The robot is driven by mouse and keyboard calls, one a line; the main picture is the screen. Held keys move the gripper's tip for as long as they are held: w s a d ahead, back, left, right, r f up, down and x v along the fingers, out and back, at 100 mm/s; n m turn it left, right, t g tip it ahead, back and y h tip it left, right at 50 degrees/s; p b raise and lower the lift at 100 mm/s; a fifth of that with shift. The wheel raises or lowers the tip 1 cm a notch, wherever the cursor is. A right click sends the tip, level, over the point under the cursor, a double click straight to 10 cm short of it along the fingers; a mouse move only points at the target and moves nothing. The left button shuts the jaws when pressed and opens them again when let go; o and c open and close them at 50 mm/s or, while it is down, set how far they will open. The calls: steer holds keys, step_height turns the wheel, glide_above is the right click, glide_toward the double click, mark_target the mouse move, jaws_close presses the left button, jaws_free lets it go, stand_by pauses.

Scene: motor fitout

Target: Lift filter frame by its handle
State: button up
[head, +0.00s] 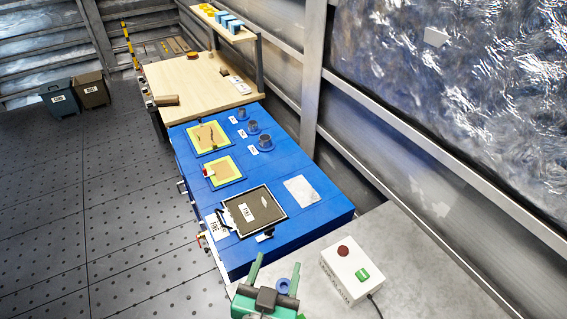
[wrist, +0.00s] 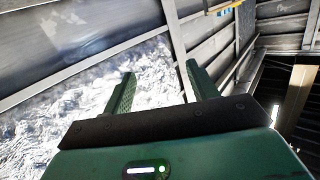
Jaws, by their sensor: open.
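The filter frame (head: 262,204), a dark panel with a pale rim and a white label, lies flat on the blue bench top in the head view. In the wrist view the open fingers (wrist: 161,70) point toward walls, and the filter frame is not visible there.
The blue bench (head: 318,213) also carries yellow-green bordered panels (head: 223,172), several dark round pieces (head: 265,142) and a pale sheet (head: 301,190). A white button box (head: 350,275) stands on the grey table to the right. A shelf (head: 228,28) stands over the wooden table.

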step_height(320, 180, up, 31)
steer(key=s+d+n+t+y, duration=0.1)
steer(key=s+d+t, duration=0.1)
steer(key=t, duration=0.4)
steer(key=s+r+n+t+y, duration=0.2)
steer(key=s+r, duration=0.4)
steer(key=r, duration=0.5)
steer(key=shift+s+n+t, duration=0.2)
steer(key=shift+n+t, duration=0.2)
steer(key=shift+f, duration=0.1)
steer(key=c, duration=0.5)
